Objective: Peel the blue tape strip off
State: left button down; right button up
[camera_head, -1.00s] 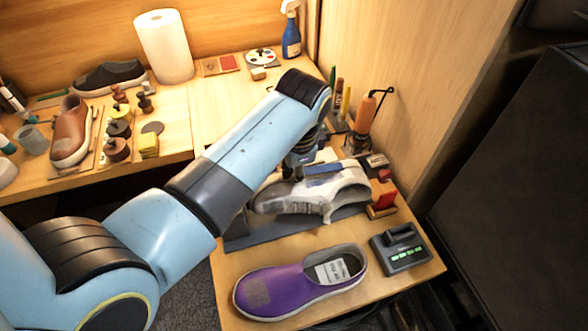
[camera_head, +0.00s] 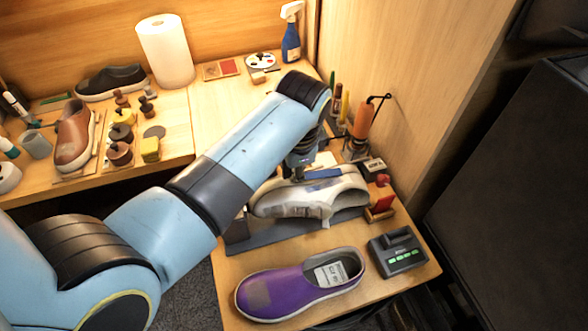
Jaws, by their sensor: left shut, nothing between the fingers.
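A white sneaker (camera_head: 285,205) with grey, dirty-looking patches sits on a dark grey mat (camera_head: 280,236) on the right-hand bench. The blue tape strip (camera_head: 323,174) lies along the upper part of the sneaker, toward its right end. My left gripper (camera_head: 297,176) hangs from the arm reaching in from the left. Its fingers are shut and empty, just left of the strip and close over the sneaker. Whether they touch the sneaker or the strip cannot be told. The forearm and wrist hide part of the area behind the gripper. My right gripper is not in view.
A purple shoe (camera_head: 290,288) lies in front, with a dark device with green lights (camera_head: 398,252) to its right. A red block-like tool (camera_head: 380,196) and an orange-handled tool (camera_head: 363,118) stand near the right wall. A paper roll (camera_head: 165,50) stands at the back left.

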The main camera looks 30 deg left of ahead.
pick_arm(q)
jog(key=shift+w+r+p, duration=0.1)
jog(key=shift+r+p, duration=0.85)
jog(key=shift+r, duration=0.3)
jog(key=c, duration=1.6)
grip_release()
jog(key=shift+o, duration=0.2)
